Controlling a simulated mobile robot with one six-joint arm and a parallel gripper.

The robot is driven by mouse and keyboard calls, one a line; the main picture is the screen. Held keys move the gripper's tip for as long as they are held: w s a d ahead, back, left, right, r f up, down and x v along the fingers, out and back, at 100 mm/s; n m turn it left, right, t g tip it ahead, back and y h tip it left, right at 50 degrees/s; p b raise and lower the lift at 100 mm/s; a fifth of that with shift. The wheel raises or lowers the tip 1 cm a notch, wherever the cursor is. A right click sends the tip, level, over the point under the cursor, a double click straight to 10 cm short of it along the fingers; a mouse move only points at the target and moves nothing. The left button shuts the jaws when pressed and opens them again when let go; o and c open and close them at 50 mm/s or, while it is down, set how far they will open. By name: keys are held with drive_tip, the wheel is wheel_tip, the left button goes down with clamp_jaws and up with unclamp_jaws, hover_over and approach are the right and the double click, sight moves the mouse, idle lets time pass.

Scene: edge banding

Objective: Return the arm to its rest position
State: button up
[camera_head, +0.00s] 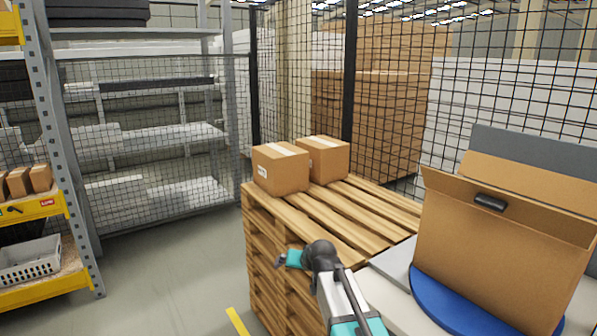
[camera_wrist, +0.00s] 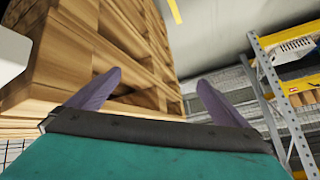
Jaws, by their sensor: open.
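My gripper (camera_wrist: 159,77) is open in the wrist view, with two purple fingers spread apart and nothing between them. The pallet stack (camera_wrist: 120,40) fills the left of that view behind the fingers. In the head view my arm reaches up from the bottom edge, bent at a dark joint. The small teal and dark end of my gripper (camera_head: 283,261) points left, in front of the side of the wooden pallet stack (camera_head: 340,222). Its fingers are too small to make out there.
Two closed cartons (camera_head: 281,169) (camera_head: 322,159) sit on the pallets. An open carton (camera_head: 497,250) stands on a blue round plate (camera_head: 450,305) at right. A yellow-edged shelf (camera_head: 50,287) with a grey basket (camera_head: 30,261) is at left. Mesh fencing (camera_head: 150,130) runs behind; floor at left is clear.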

drive_tip(key=s+a+f+g, duration=0.1)
drive_tip(key=s+a+f, duration=0.15)
drive_tip(key=f, duration=0.25)
drive_tip(key=s+a+f+g+y, duration=0.1)
drive_tip(key=s+f, duration=0.2)
drive_tip(key=f, duration=0.1)
drive_tip(key=s+a+f+g, duration=0.1)
drive_tip(key=s+a+f, duration=0.15)
drive_tip(key=f, duration=0.25)
drive_tip(key=s+a+f+g+y+p, duration=0.1)
drive_tip(key=s+a+f+g, duration=0.2)
drive_tip(key=s+f, duration=1.05)
drive_tip(key=s+a+f+g+y, duration=0.1)
drive_tip(key=s+a+f+g, duration=0.15)
drive_tip(key=s+f, duration=1.1)
drive_tip(key=s+d+g+h+p, duration=0.1)
drive_tip(key=s+d+g+p, duration=0.15)
drive_tip(key=s+d, duration=0.6)
drive_tip(key=s+d+g+h+p, duration=0.1)
drive_tip(key=s+d, duration=0.3)
drive_tip(key=d, duration=0.6)
drive_tip(key=s+d+r+g+h+p, duration=0.1)
drive_tip(key=s+d+h, duration=0.3)
drive_tip(key=d, duration=0.7)
drive_tip(key=shift+s+r+g+p, duration=0.3)
drive_tip(key=shift+s+g+p, duration=0.2)
drive_tip(key=shift+s, duration=0.15)
